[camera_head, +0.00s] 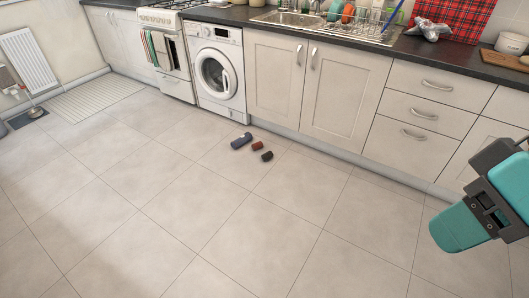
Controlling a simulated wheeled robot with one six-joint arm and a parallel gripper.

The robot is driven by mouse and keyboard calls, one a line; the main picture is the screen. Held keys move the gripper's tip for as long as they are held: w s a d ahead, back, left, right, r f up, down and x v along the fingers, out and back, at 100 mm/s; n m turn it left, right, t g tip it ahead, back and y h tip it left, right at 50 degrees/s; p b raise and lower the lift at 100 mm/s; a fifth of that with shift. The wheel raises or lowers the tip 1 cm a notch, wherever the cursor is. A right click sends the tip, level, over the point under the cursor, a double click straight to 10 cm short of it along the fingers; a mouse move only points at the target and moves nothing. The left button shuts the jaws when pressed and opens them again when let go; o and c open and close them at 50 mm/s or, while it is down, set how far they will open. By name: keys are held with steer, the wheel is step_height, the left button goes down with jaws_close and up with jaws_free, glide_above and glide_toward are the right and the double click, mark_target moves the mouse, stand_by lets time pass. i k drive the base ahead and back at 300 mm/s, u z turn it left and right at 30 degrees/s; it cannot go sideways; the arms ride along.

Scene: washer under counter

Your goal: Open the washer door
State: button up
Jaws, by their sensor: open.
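The washer (216,66) is a white front-loader under the counter, left of centre, between the stove and the cream cabinets. Its round door (214,74) appears shut, with dark glass in a pale ring. A dark spot that may be its handle shows on the ring's right side. My gripper (482,208), teal and dark grey, is at the right edge, partly cut off by the frame. It appears open, with nothing seen in it. It is far to the right of the washer and touches nothing visible.
Cabinets and drawers (421,112) line the right. The tiled floor is otherwise mostly clear.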

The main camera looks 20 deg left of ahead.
mark_target(229, 71)
steer(key=u, duration=0.5)
steer(key=i, duration=0.7)
steer(key=u, duration=1.25)
steer(key=i, duration=1.2)
steer(key=u, duration=0.3)
steer(key=i, duration=1.65)
steer(key=z, duration=1.15)
steer(key=i, duration=1.2)
steer(key=z, duration=0.9)
